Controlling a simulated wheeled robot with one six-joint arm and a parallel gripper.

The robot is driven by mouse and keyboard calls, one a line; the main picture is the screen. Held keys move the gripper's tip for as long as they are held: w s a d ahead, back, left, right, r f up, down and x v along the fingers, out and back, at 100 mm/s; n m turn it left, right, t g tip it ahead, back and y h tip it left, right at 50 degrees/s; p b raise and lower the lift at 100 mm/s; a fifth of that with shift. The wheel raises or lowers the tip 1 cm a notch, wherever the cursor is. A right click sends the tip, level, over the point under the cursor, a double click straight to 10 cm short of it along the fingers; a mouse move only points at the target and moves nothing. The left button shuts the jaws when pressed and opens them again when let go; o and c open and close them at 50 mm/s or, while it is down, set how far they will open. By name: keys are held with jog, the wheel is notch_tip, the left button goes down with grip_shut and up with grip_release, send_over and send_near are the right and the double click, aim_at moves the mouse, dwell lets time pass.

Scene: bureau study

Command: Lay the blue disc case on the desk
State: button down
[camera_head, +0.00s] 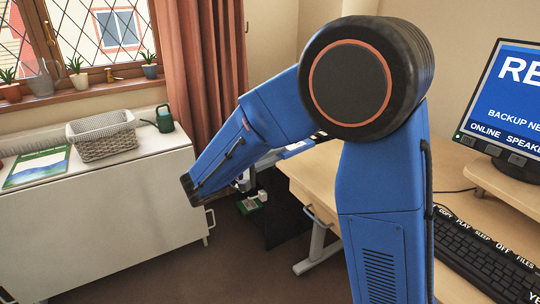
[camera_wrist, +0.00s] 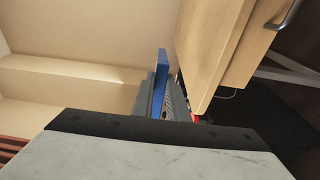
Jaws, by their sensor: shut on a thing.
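The blue disc case (camera_wrist: 162,62) shows in the wrist view as a narrow blue strip, seen nearly edge-on. My gripper (camera_wrist: 161,95) is shut on it, and the grey fingers hide its lower part. The wooden desk (camera_wrist: 222,45) is close to the right of the case in the wrist view, with a gap between them at the top. In the head view the desk (camera_head: 320,172) lies behind and right of my arm. My arm largely hides the gripper there, and I cannot clearly make out the case in that view.
A monitor (camera_head: 505,100) and a black keyboard (camera_head: 485,258) occupy the desk's right side. A white cabinet (camera_head: 130,220) at left bears a grey basket (camera_head: 103,145), a green watering can (camera_head: 164,118) and a green-blue booklet (camera_head: 38,167).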

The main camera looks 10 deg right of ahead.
jog(key=shift+w+d+f, duration=0.2)
jog(key=shift+d, duration=0.45)
jog(key=shift+w+d+f, duration=0.25)
jog(key=shift+d, duration=0.4)
jog(key=shift+w+d+f, duration=0.2)
jog(key=shift+d, duration=0.45)
jog(key=shift+s+f, duration=0.1)
jog(key=shift+f, duration=3.55)
jog(key=shift+f, duration=0.1)
